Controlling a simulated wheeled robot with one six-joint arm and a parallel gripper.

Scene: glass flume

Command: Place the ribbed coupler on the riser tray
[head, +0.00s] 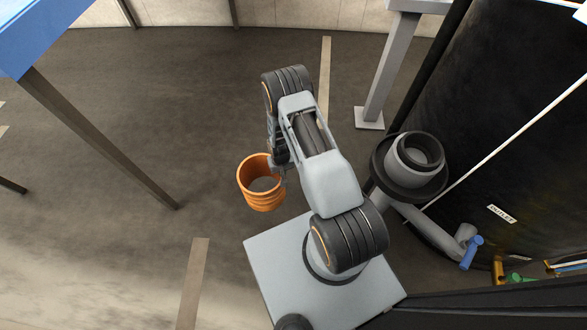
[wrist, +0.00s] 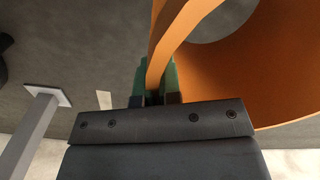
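The orange ribbed coupler (head: 263,201) is left of centre in the head view, with its open end facing up. It also fills the upper right of the wrist view (wrist: 275,85). My gripper (wrist: 158,82) is shut on the coupler's wall, with one green finger pad on each side. In the head view my gripper (head: 279,172) is at the coupler's right edge, partly hidden by my arm. The coupler appears held above the floor. The riser tray, seemingly the dark round plate (head: 412,193) around a grey upright pipe collar (head: 398,168), is to the right, apart from the coupler.
A large dark tank (head: 500,130) with an outlet label stands at the right. A grey post (head: 388,75) with a footplate rises behind the tray. A blue-topped table (head: 40,35) is at the upper left. Open floor (head: 180,90) lies between table and arm.

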